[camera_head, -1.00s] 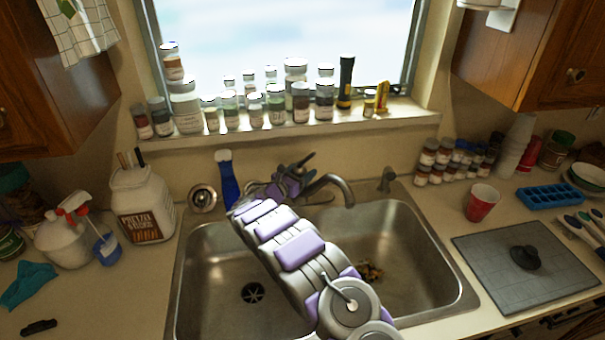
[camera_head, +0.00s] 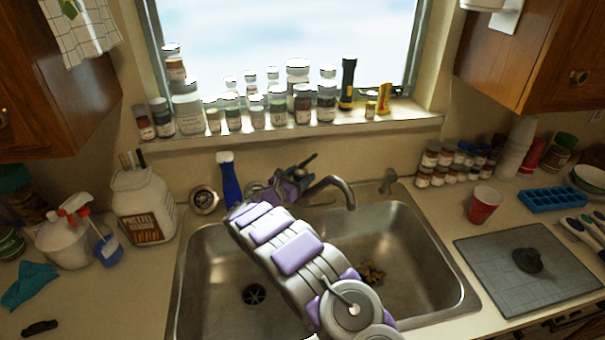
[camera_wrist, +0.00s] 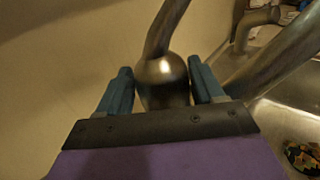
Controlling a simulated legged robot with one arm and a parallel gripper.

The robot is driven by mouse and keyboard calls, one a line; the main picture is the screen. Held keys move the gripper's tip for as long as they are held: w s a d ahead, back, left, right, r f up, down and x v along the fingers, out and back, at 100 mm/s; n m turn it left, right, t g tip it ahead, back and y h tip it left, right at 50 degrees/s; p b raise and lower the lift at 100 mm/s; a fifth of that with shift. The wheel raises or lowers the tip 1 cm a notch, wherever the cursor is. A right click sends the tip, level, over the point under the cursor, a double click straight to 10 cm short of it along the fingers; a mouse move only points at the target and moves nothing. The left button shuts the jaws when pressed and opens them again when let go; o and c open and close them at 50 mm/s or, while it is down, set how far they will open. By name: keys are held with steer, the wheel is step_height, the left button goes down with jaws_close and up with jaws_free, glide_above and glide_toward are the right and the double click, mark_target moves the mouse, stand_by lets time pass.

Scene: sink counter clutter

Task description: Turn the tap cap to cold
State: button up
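The tap cap (camera_wrist: 163,82) is a rounded metal knob with a lever rising from its top in the wrist view. My gripper (camera_wrist: 163,88) has its two teal fingers apart, one on each side of the cap. A narrow gap shows at the left finger; I cannot tell whether the right finger touches. In the head view my gripper (camera_head: 292,184) is at the tap behind the sink and mostly hides the cap. The tap's curved spout (camera_head: 340,185) reaches to the right over the basin; it also shows in the wrist view (camera_wrist: 278,60).
The double sink (camera_head: 425,240) lies below my arm, with food scraps (camera_head: 371,274) in its right basin. A blue bottle (camera_head: 229,182) stands just left of the tap. Jars line the windowsill (camera_head: 400,112) above. A red cup (camera_head: 484,205) stands on the right counter.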

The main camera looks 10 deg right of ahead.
steer(key=p+v, duration=0.2)
steer(key=v, duration=1.3)
steer(key=shift+s+a, duration=0.2)
steer(key=shift+a, duration=0.15)
steer(key=shift+d, duration=0.1)
steer(key=s+d+r+m+g+h, duration=0.1)
steer(key=s+d+r+m+g, duration=0.3)
steer(key=d, duration=0.3)
steer(key=s+d+r+m+g+h, duration=0.1)
steer(key=s+d+r+m+g, duration=0.15)
steer(key=d+r, duration=0.45)
steer(key=s+d+r+m+g+y, duration=0.1)
steer(key=s+d+r+m+g, duration=0.25)
steer(key=s+d, duration=0.35)
steer(key=s+d+r+m+g+y, duration=0.1)
steer(key=s+d+r+m+g, duration=0.25)
steer(key=s, duration=0.55)
steer(key=s+f+m+g+y, duration=0.15)
steer(key=s+m+y, duration=0.55)
steer(key=s, duration=0.9)
steer(key=s+a+f+m+t+y, duration=0.1)
steer(key=s+a+f+m+y, duration=0.2)
steer(key=s+a, duration=1)
steer(key=s+m+y, duration=0.2)
steer(key=y, duration=0.1)
steer(key=shift+f+m+y, duration=0.25)
steer(key=shift+m+y, duration=0.05)
steer(key=shift+m, duration=0.05)
